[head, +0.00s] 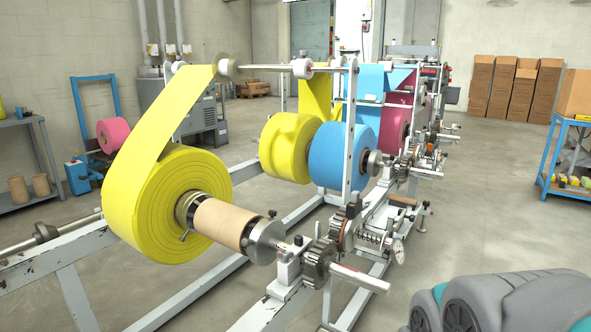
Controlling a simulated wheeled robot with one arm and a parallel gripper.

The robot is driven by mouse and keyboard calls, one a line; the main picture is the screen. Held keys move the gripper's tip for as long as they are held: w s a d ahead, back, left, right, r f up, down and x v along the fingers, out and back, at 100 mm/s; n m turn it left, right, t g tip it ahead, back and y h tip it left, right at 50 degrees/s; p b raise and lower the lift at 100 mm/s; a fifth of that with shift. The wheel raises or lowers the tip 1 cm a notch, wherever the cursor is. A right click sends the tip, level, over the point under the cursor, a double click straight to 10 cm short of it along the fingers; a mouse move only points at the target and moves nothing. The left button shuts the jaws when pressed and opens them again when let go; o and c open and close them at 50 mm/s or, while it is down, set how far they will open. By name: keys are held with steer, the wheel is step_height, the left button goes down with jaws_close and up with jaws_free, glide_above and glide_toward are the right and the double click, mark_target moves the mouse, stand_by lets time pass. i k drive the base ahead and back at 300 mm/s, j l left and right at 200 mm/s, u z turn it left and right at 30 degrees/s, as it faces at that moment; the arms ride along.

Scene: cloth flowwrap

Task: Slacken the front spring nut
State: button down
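The front unwind stand holds a large yellow roll (158,205) on a shaft with a cardboard core (222,222). At the near end of the shaft is a dark toothed gear (319,262) beside a reddish-brown brake disc (345,226). A small coil spring (369,238) lies on a rod to the right of the disc. A pale round dial-like part (398,250) sits at the rod's right end. The front spring nut is too small to tell apart from these parts. My gripper is not in view.
Grey and teal rounded parts at the lower right look like my own body. Further yellow and blue rolls (341,158) stand behind on the same white frame (270,312). A blue-framed bench (567,125) is at the right. The floor between is clear.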

mark_target(389, 243)
steer(key=l+z, duration=0.25)
steer(key=z, duration=0.25)
steer(key=i+l+z, duration=0.1)
steer(key=l+z, duration=0.15)
steer(key=z, duration=0.25)
